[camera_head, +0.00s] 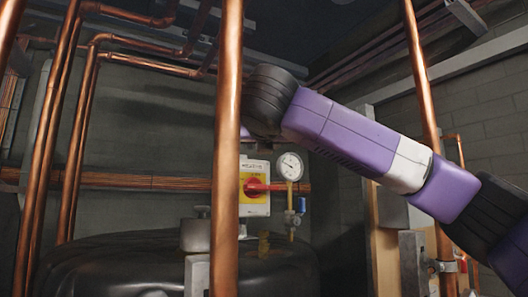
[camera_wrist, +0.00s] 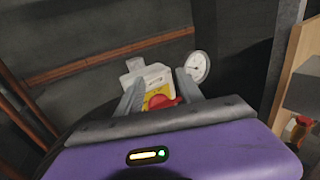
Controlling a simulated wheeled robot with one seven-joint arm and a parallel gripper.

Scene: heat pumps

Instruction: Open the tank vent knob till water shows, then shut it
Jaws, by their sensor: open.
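The black tank (camera_head: 100,262) has a rounded top at the bottom of the head view. A grey cap-like fitting (camera_head: 195,235) and a small brass fitting (camera_head: 263,244) stand on it; I cannot tell which is the vent knob. No water shows. My gripper (camera_wrist: 158,82) is open in the wrist view, its two grey fingers apart with nothing held. Beyond and between them shows a pale box with a yellow plate (camera_wrist: 155,88) and a red handle (camera_wrist: 161,101). In the head view my gripper is mostly hidden behind a copper pipe and my wrist.
A vertical copper pipe (camera_head: 227,150) stands in the foreground; another (camera_head: 424,90) rises at the right. The yellow-plated box (camera_head: 255,177) has a red rotary handle (camera_head: 268,187). A round gauge (camera_head: 289,166) sits beside it, above a blue lever (camera_head: 301,205). Horizontal pipes (camera_head: 140,181) cross behind.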

